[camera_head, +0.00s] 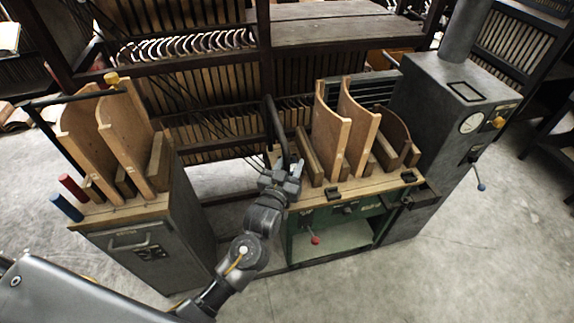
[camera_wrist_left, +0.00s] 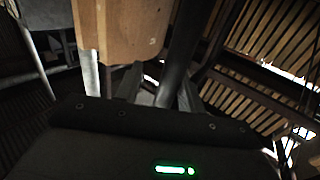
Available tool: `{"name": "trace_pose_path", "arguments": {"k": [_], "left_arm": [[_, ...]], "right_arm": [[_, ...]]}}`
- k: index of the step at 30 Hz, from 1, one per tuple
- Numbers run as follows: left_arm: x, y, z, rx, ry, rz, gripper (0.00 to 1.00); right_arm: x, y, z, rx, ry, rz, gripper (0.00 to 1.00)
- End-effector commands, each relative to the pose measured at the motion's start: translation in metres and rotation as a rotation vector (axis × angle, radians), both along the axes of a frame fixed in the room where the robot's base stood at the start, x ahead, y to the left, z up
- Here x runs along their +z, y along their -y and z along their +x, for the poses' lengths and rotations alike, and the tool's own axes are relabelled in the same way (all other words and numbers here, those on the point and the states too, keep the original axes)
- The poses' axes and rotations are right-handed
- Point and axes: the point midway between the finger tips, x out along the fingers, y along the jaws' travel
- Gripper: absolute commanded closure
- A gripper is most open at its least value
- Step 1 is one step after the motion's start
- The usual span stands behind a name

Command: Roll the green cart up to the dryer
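The green cart (camera_head: 295,246) stands in the middle of the head view, with a wooden top carrying upright wooden boards (camera_head: 328,130). The dryer (camera_head: 430,110), a grey cabinet with a pipe and gauge, stands close at the cart's right end; I cannot tell whether they touch. A dark upright handle (camera_head: 272,125) rises at the cart's left end. My left gripper (camera_head: 283,168) is at this handle. In the left wrist view the dark bar (camera_wrist_left: 183,45) runs between the fingers (camera_wrist_left: 160,85), with a gap beside the left finger. My right gripper is out of view.
A grey cabinet (camera_head: 150,255) with wooden boards and a red and a blue roll stands left of the cart, with a gap between. Dark racks (camera_head: 190,65) with hangers fill the back. The concrete floor (camera_head: 480,270) at the right front is clear.

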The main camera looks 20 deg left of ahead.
Motion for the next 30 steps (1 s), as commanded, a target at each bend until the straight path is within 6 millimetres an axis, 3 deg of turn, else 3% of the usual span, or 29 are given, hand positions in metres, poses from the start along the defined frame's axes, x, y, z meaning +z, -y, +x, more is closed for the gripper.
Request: {"name": "trace_pose_path", "arguments": {"k": [11,24,30], "left_arm": [[-0.003,-0.003,-0.009,0.005,-0.003,0.001,0.61],[-0.004,-0.008,-0.089,0.003,-0.005,0.001,0.61],[-0.002,-0.009,-0.106,0.004,-0.003,0.001,0.61]], "right_arm": [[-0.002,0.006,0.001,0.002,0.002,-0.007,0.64],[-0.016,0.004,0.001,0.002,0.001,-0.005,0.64],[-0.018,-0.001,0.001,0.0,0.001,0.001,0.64]]}}
